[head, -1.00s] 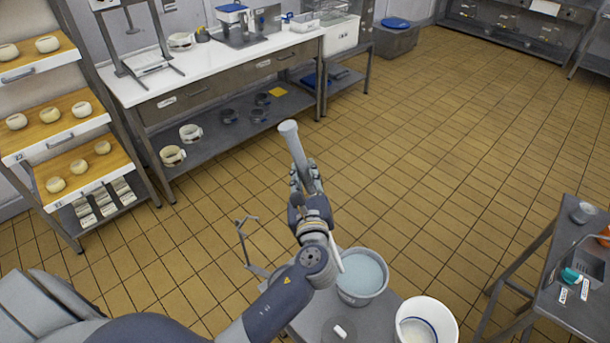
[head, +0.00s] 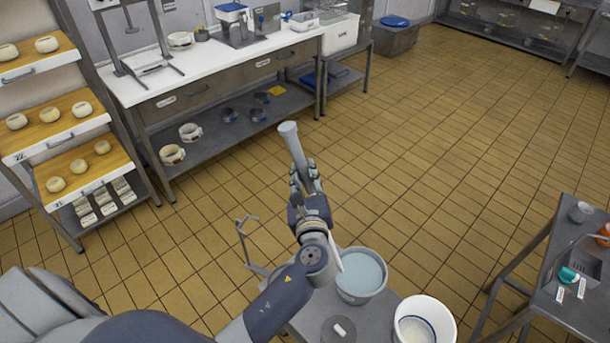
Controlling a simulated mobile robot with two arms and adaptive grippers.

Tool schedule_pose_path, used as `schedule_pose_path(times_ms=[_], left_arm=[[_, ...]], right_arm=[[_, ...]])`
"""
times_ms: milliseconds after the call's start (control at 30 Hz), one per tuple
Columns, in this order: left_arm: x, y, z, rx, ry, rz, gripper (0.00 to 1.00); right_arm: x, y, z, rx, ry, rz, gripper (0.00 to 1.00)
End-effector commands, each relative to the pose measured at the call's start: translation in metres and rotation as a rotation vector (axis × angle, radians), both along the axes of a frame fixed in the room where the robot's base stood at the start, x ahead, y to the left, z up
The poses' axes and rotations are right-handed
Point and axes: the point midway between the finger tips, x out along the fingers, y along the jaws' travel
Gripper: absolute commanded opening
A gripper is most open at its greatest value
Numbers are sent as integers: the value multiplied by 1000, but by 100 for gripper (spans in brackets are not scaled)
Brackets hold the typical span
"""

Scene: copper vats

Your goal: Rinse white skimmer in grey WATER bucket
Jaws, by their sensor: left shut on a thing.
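My left gripper (head: 305,180) is shut around a pale grey rod-like tool (head: 292,138) with a flared round end, held tilted above the floor beyond the buckets. I cannot tell if this tool is the white skimmer; its lower part is hidden by my gripper and wrist. A grey bucket (head: 340,288) with pale blue water stands on a grey table, right of my left wrist. A thin white rod (head: 336,252) shows between my wrist and this bucket. My right gripper is not in view.
A white bucket (head: 453,326) with whitish contents stands right of the grey one. A thin metal stand (head: 242,238) rises left of my arm. A side table (head: 548,310) is at right, cheese shelves (head: 40,145) at left. The tiled floor between is clear.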

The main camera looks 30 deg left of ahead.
Motion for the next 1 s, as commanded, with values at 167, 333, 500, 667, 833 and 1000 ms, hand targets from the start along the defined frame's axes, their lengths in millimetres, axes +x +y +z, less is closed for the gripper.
schedule_pose_path(times_ms=[167, 333, 500, 667, 833, 1000], left_arm=[[0, 0, 18, 0, -2, 0, 0], [1, 0, 42, -2, -6, 0, 0], [1, 0, 73, -4, -7, 0, 0], [1, 0, 99, -1, -6, 0, 0], [1, 0, 115, -3, -3, 0, 0], [1, 0, 120, 0, -1, 0, 0]], right_arm=[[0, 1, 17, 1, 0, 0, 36], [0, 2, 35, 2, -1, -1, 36], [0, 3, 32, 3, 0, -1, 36], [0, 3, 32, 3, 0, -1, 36], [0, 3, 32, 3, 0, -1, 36], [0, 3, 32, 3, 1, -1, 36]])
